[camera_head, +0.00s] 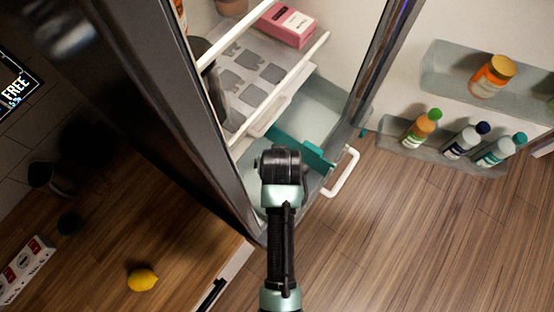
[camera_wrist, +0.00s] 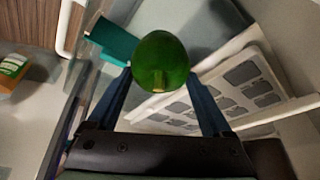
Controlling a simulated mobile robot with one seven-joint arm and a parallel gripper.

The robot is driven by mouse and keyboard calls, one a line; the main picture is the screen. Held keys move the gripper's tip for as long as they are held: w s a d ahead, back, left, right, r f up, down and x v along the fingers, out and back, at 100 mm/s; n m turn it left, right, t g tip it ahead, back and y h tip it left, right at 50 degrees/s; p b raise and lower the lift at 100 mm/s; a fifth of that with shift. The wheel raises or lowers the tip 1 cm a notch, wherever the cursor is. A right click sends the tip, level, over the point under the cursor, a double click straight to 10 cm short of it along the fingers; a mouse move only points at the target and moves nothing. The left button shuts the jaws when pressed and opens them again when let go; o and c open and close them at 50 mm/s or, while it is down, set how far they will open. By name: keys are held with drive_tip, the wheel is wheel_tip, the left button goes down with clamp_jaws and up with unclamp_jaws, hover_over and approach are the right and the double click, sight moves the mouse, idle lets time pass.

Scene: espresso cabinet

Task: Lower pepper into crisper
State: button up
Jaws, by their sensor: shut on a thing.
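A green pepper (camera_wrist: 160,60) is held between the two fingers of my gripper (camera_wrist: 162,85) in the wrist view, its stem end toward the camera. In the head view my gripper (camera_head: 281,160) is inside the lower part of the open fridge, and my wrist hides the pepper. The crisper (camera_head: 318,100) is a pale, clear-walled drawer at the fridge bottom with a teal strip (camera_head: 305,149) and a white handle (camera_head: 344,172). It appears pulled out. My gripper is over or at its opening; the exact height of the pepper above its floor cannot be told.
A white shelf (camera_head: 255,75) with a grey-patterned tray overhangs the drawer's left side. A pink box (camera_head: 287,24) sits on the shelf. The open door at right carries bins with bottles (camera_head: 458,139) and a jar (camera_head: 491,76). A lemon (camera_head: 142,280) lies on the wooden counter at left.

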wheel_tip(320, 180, down, 2)
drive_tip(key=shift+f+b, duration=0.1)
drive_tip(key=shift+b, duration=0.55)
drive_tip(key=shift+w, duration=0.1)
drive_tip(key=shift+w, duration=0.3)
wheel_tip(320, 180, down, 15)
drive_tip(key=b, duration=1)
drive_tip(key=shift+f, duration=0.15)
idle(1.5)
drive_tip(key=shift+f+b, duration=1.8)
drive_tip(key=shift+f, duration=0.45)
idle(1.3)
